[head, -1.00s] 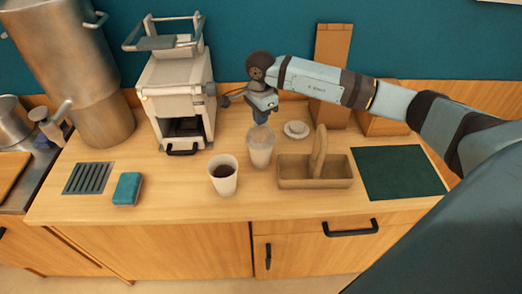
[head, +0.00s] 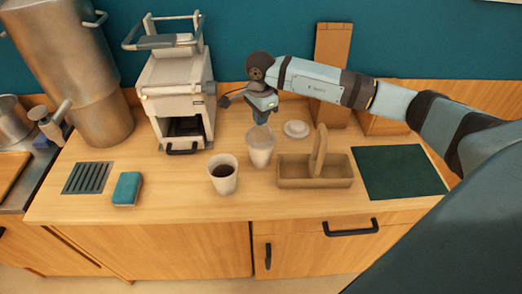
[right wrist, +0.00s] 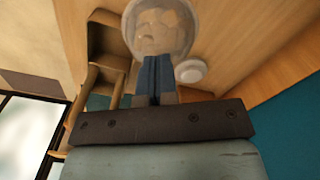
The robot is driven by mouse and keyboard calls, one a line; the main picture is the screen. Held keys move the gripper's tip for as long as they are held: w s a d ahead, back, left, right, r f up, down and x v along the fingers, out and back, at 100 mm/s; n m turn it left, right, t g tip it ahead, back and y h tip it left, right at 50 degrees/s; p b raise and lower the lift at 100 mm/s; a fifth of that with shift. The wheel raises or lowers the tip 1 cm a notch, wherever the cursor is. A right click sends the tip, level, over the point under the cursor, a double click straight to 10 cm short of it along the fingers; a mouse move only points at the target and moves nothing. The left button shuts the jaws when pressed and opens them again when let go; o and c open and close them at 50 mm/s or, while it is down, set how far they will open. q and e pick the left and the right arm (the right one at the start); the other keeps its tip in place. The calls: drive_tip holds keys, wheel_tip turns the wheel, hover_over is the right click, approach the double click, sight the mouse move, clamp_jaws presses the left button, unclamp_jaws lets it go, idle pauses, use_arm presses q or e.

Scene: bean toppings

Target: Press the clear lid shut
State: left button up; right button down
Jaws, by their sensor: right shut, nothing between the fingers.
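A pale cup (head: 260,153) stands on the counter with a clear lid (head: 258,136) at its top. The lid shows as a round clear dome in the right wrist view (right wrist: 160,12). Whether its rim is seated all round cannot be told. My right gripper (head: 261,121) is shut and empty, pointing down just over the lid. Its blue fingers (right wrist: 155,62) reach toward the lid in the right wrist view; whether they touch it is unclear. My left gripper is not in view.
A cup of dark drink (head: 223,175) stands to the left. A wooden carrier (head: 315,180) stands close on the right, and a small white lid (head: 296,129) lies behind. A white machine (head: 178,95) stands back left. The green mat (head: 400,172) is clear.

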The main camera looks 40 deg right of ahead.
drive_tip(key=shift+f+b, duration=0.8)
drive_tip(key=shift+f, duration=0.25)
drive_tip(key=shift+r+p, duration=1.25)
drive_tip(key=shift+r, duration=1.45)
